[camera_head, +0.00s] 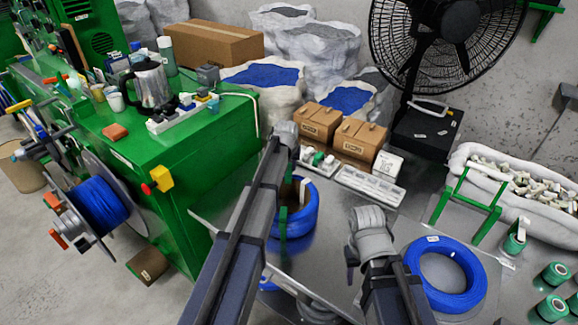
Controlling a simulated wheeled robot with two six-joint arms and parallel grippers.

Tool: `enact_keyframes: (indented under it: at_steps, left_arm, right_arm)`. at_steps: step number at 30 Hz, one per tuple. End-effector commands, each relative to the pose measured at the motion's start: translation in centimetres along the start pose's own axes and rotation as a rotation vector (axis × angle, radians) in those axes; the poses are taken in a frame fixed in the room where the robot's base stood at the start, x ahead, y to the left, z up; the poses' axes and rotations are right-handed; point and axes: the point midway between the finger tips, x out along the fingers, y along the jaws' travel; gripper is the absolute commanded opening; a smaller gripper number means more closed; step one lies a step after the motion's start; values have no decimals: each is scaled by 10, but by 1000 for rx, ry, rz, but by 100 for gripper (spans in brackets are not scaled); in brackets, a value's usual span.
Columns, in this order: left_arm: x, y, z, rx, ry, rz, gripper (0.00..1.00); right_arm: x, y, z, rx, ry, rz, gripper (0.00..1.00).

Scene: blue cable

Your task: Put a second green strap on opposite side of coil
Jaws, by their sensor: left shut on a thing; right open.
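A blue cable coil (309,214) with a white label is in the middle, tilted above the metal table and partly hidden behind my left arm. A green strap (283,222) runs down its left side. My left gripper (292,158) is shut at the coil's top; its fingertips are mostly hidden. My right gripper (352,265) is open and empty, right of the coil and apart from it. The coil's far side and lower left are hard to see. Green strap rolls (552,307) stand at the lower right.
Another blue coil (468,296) lies flat at the right of the metal table (408,228). Brown boxes (359,139) and white trays (370,186) line its back. A green machine (200,150) stands left. A green stand (467,206) is at right.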

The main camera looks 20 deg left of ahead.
Motion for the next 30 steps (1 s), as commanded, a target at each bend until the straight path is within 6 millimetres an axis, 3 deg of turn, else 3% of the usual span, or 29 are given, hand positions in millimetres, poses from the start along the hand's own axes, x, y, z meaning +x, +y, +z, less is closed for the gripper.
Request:
enact_keyframes:
  at_steps: [30]
  left_arm:
    - [14, 0, 6, 0, 0, 0, 0]
  right_arm:
    - [15, -1, -1, 0, 0, 0, 50]
